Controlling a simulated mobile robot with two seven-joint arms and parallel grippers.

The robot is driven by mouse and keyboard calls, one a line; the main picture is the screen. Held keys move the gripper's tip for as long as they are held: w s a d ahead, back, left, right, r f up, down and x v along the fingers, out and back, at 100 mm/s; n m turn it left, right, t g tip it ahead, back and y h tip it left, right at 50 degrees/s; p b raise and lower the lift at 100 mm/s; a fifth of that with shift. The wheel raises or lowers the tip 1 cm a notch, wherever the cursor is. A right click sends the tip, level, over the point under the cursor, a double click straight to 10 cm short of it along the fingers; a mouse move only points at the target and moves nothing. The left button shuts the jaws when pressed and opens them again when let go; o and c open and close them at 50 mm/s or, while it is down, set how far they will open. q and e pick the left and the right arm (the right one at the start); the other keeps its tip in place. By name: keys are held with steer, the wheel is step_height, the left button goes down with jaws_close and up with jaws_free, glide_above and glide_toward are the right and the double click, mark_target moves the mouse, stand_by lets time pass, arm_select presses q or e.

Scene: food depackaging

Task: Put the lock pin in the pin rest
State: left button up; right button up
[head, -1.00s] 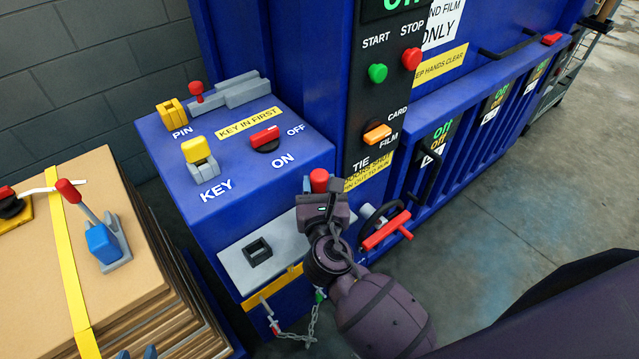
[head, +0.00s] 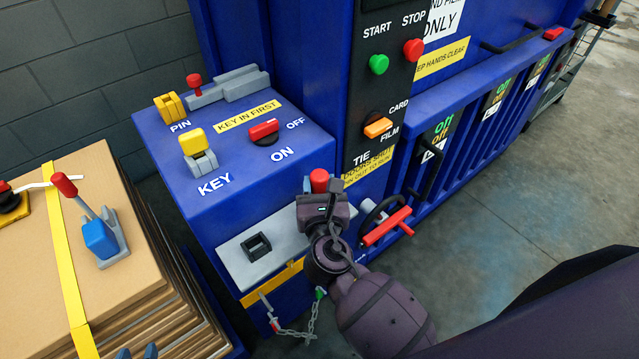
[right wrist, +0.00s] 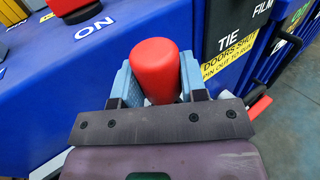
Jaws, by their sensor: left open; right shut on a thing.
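The lock pin shows as a red rounded grip (head: 319,181) held upright in my right gripper (head: 321,196). In the right wrist view its red head (right wrist: 156,70) stands between the blue fingers (right wrist: 157,88); its lower part is hidden. My right gripper is over the right end of a grey plate (head: 237,262) with a black square socket (head: 257,246). I cannot tell whether the pin touches anything below. A yellow slotted holder (head: 170,107) labelled PIN, likely the pin rest, sits on the blue cabinet top and looks empty. My left gripper (head: 137,353) is open at the bottom edge, mostly cut off.
A red rotary switch (head: 264,131) and a yellow-topped KEY fitting (head: 197,150) stand on the cabinet top. A red-handled wheel (head: 386,227) is right of my right gripper. A chain (head: 300,333) hangs below. Strapped cardboard (head: 40,260) with tools fills the left.

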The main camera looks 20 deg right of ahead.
steer(key=o, duration=1.1)
steer(key=shift+c, duration=0.2)
steer(key=shift+s, duration=0.1)
steer(key=b+v, duration=0.1)
steer(key=v, duration=0.9)
steer(key=shift+s, duration=0.3)
steer(key=shift+a, duration=0.15)
steer(key=d+f+m+g+y, duration=0.25)
steer(key=f+m, duration=0.25)
steer(key=m, duration=0.6)
steer(key=d+f+m+g+y, duration=0.1)
steer(key=f+m+y, duration=0.3)
steer(key=m, duration=0.8)
steer(key=s+d+f+m+g+h, duration=0.1)
steer(key=s+d+f+m, duration=0.2)
steer(key=d, duration=0.3)
steer(key=s+d+f+m+g+h, duration=0.1)
steer(key=s+d+f+m, duration=0.3)
steer(key=d+f+m, duration=0.1)
steer(key=shift+d+m+h, duration=0.35)
steer(key=shift+d+m, duration=0.25)
steer(key=shift+m, duration=0.1)
